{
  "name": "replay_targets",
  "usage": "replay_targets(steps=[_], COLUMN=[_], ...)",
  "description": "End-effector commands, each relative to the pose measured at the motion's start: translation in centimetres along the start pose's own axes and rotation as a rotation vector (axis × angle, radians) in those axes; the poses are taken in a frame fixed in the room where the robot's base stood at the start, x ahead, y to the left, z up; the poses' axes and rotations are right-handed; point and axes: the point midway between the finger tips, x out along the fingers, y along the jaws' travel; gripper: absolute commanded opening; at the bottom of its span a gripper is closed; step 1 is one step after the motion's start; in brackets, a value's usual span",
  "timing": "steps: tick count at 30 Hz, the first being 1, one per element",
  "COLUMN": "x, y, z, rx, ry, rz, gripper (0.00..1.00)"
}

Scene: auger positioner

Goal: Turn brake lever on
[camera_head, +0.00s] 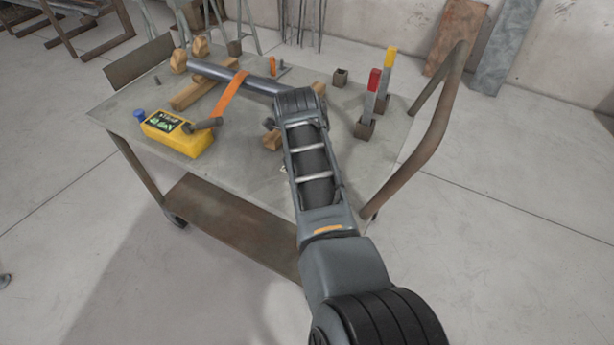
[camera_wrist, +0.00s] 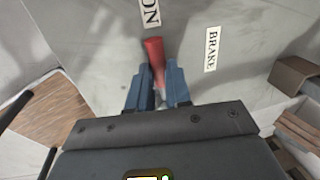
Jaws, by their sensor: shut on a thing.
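In the wrist view, a red lever handle (camera_wrist: 155,52) stands between the two blue fingertips of my gripper (camera_wrist: 158,85). The fingers are shut on its lower part, and the red end sticks out beyond them. An ON label (camera_wrist: 150,12) lies just past the handle's end, and a BRAKE label (camera_wrist: 211,50) lies to its right. In the head view, my arm's front end is over the cart and my gripper's fingers cannot be made out. I cannot tell where the held handle is in that view.
The metal cart (camera_head: 240,170) carries a yellow control box (camera_head: 180,138) at left and a dark tube (camera_head: 235,77) with an orange strap (camera_head: 230,95). A red-topped post (camera_head: 373,85) and a yellow-topped post (camera_head: 388,65) stand at right, near the cart's rusty handle (camera_head: 440,130).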

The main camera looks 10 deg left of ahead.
Motion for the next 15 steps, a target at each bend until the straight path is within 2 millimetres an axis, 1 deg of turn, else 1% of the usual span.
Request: replay_targets(steps=[6,15], x=[0.09,0.05], y=[-0.34,-0.4], z=[-0.04,-0.07], rx=[0.045,0.055], ry=[0.008,0.011], rz=[0.0,0.0], gripper=[0.0,0.0])
